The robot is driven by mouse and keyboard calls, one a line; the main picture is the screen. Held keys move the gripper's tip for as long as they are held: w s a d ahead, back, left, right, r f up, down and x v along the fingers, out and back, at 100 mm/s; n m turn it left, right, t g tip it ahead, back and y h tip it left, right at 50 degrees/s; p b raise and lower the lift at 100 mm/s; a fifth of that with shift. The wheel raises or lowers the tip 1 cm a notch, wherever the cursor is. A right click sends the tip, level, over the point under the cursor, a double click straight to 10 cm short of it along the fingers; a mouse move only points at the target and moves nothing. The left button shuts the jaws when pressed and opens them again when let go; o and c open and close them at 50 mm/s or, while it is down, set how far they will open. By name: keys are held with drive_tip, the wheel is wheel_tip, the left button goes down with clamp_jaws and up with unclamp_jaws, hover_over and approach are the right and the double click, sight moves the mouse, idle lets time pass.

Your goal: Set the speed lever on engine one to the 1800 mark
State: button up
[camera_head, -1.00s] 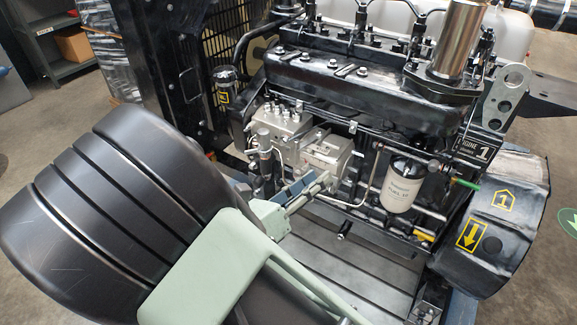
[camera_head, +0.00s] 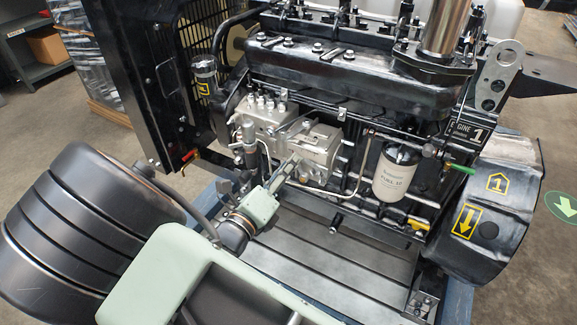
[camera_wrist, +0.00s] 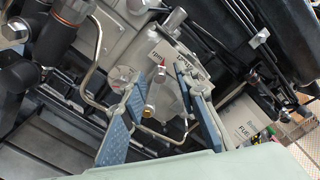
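Engine one, marked by a plate (camera_head: 464,134) with a large 1, fills the middle of the head view. Its silver pump housing (camera_head: 322,148) sits on the near side. My gripper (camera_head: 292,165) reaches to the front of this housing. In the wrist view, my gripper (camera_wrist: 157,78) is open, its blue-padded fingers apart with a small brass-coloured fitting (camera_wrist: 150,92) showing between them. A pale printed plate (camera_wrist: 166,54) lies just beyond the fingertips; its marks are too small to read. I cannot clearly pick out the speed lever or its position.
A white fuel filter (camera_head: 396,175) hangs right of the pump. A bent metal pipe (camera_wrist: 93,88) runs close left of the fingers in the wrist view. A green-handled valve (camera_head: 460,168) is farther right. The slatted base (camera_head: 330,250) below is clear.

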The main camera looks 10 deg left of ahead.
drive_tip(key=shift+w+d, duration=0.1)
drive_tip(key=shift+w, duration=0.25)
drive_tip(key=shift+c, duration=0.5)
clamp_jaws()
